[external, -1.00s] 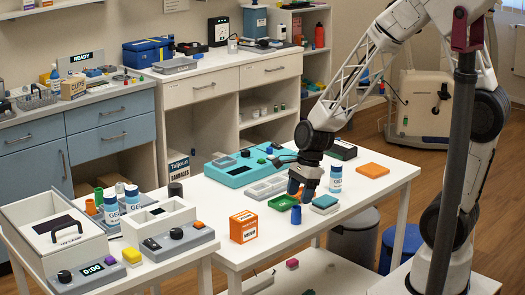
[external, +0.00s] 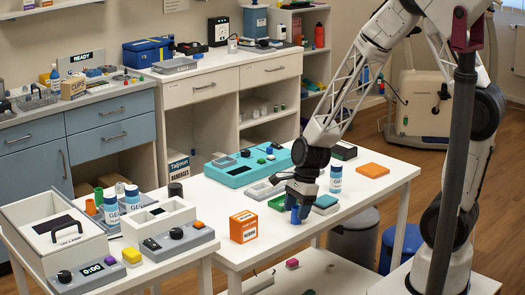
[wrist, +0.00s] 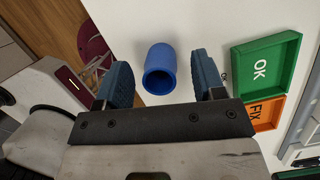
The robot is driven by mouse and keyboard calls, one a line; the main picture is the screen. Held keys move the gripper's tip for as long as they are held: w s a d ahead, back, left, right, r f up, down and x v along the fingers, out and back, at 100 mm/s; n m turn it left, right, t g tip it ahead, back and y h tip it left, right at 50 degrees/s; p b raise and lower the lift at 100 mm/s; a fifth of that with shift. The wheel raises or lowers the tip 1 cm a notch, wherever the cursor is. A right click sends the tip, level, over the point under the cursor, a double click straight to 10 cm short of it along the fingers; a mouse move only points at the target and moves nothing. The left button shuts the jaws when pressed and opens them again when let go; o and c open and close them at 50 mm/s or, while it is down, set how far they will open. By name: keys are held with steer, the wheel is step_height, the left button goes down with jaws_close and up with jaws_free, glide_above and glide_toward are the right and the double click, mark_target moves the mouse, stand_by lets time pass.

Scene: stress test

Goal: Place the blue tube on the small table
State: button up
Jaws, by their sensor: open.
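The blue tube (external: 296,214) stands on the white table (external: 335,230), right of the orange box. My gripper (external: 298,204) is low over it, pointing down, and hides part of it. In the wrist view the tube (wrist: 160,70) shows its open, hollow end between my two spread fingers (wrist: 163,78), with a gap on each side. My gripper is open and holds nothing. A smaller white table (external: 166,265) stands at the lower left, mostly covered with containers and devices. I cannot tell for sure that it is the task's small table.
An orange box (external: 243,227) stands left of the tube. A green OK tray (wrist: 265,66) and an orange FIX tray (wrist: 268,113) lie close by. A white bottle (external: 336,180) stands behind my gripper. The white table's front right is clear.

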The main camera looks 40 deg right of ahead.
steer(key=shift+x, duration=1.05)
steer(key=shift+c, duration=0.4)
steer(key=c, duration=0.9)
steer(key=shift+r, duration=0.15)
steer(key=shift+c, duration=0.2)
steer(key=shift+r, duration=0.45)
step_height(320, 180, up, 3)
steer(key=shift+f, duration=0.2)
steer(key=s+d, duration=0.2)
steer(key=s, duration=0.5)
steer(key=s+d+r, duration=0.1)
steer(key=s+d, duration=0.2)
steer(key=s, duration=0.5)
steer(key=shift+s+r, duration=0.1)
